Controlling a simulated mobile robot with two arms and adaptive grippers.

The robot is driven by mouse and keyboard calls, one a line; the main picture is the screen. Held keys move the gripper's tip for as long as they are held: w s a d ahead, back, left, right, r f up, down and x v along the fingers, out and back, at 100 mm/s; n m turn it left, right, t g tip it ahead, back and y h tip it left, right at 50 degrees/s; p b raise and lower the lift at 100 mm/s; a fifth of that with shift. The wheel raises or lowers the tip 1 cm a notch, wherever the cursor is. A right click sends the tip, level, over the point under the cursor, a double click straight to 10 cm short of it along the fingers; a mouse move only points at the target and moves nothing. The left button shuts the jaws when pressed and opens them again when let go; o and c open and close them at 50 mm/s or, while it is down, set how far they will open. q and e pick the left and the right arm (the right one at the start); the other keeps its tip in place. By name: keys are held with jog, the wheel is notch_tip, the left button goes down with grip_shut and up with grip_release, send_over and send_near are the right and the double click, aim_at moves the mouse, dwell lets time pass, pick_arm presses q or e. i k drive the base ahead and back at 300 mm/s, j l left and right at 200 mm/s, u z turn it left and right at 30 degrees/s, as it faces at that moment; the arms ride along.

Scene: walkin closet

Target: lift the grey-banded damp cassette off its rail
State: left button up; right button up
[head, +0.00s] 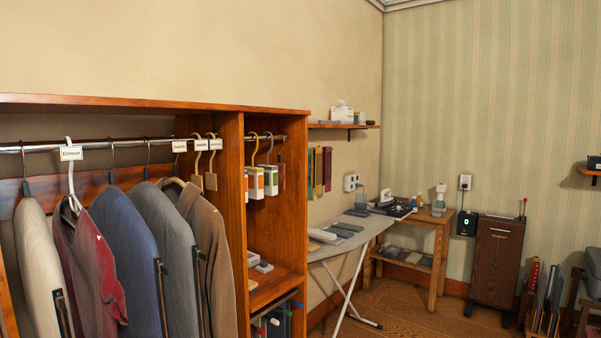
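Several small hanging cassettes are on the short rail (278,137) in the narrow right section of the wardrobe. One white cassette (256,183) hangs from a yellowish hook. A second white cassette (271,181) hangs just right of it from a greyish hook. A dark reddish piece (282,177) hangs at the right end. Coloured marks show low on the white cassettes, but they are too small for me to tell which one has a grey band. Neither of my grippers is in view.
Jackets (163,255) hang from the long rail (95,145) on the left. A wooden upright (231,210) separates them from the cassettes. An ironing board (352,236) stands right of the wardrobe. Floor (410,305) is clear in front of the side table (437,240).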

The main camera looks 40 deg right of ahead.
aim_at(270, 182)
jog(key=i+l+z, duration=0.15)
jog(key=l, duration=0.25)
jog(key=i+l+z, duration=0.2)
jog(key=l, duration=0.15)
jog(key=i+l+z, duration=0.15)
jog(key=l, duration=0.25)
jog(key=i+l+z, duration=0.2)
jog(key=k+l, duration=0.05)
jog(key=l, duration=0.05)
